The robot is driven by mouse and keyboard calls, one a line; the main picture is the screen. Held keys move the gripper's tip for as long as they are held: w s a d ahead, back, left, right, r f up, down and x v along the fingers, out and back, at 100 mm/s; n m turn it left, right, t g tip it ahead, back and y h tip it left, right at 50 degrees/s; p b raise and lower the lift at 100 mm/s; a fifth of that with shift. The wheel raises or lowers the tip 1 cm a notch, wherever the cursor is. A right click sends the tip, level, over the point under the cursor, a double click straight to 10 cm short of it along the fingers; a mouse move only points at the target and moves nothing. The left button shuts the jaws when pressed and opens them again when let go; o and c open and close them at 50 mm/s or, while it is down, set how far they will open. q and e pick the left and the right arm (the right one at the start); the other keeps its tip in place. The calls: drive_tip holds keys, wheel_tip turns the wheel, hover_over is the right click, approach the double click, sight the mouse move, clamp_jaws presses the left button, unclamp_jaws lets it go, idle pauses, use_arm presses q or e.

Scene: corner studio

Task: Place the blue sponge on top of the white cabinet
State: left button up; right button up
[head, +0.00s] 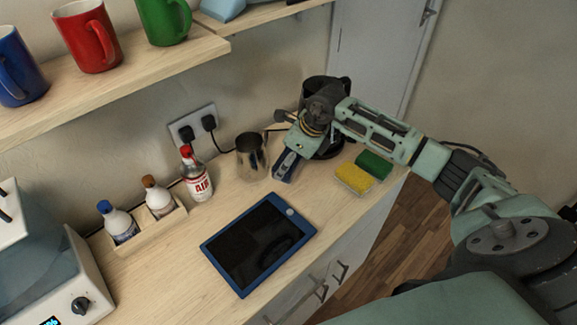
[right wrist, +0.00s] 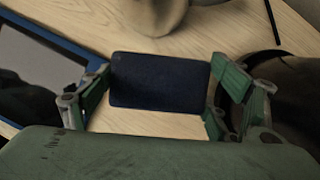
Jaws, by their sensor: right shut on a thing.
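My right gripper (head: 290,150) is low over the wooden counter, shut on a dark blue block, the blue sponge (head: 284,167). In the right wrist view the sponge (right wrist: 160,80) shows as a dark blue rectangle between the green fingers of the gripper (right wrist: 161,84). Whether it touches the counter is hard to tell. The white cabinet (head: 338,262) shows as a pale front with dark handles below the wooden counter top (head: 215,225). My left gripper is not in view.
A yellow sponge (head: 354,179) and a green sponge (head: 375,163) lie right of the gripper. A metal jug (head: 250,160), a red-capped bottle (head: 197,180) and a tablet (head: 258,245) are left of it. A dark machine (head: 333,146) stands close behind.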

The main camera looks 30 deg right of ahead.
wheel_tip(320, 180, down, 4)
drive_tip(key=shift+s+r+p, duration=0.1)
drive_tip(key=shift+r+p, duration=0.15)
drive_tip(key=shift+p, duration=0.45)
drive_tip(key=shift+f, duration=0.2)
drive_tip(key=shift+f, duration=0.1)
drive_tip(key=shift+f+b, duration=0.15)
drive_tip(key=shift+b, duration=0.15)
drive_tip(key=o, duration=1.2)
drive_tip(key=shift+r, duration=0.2)
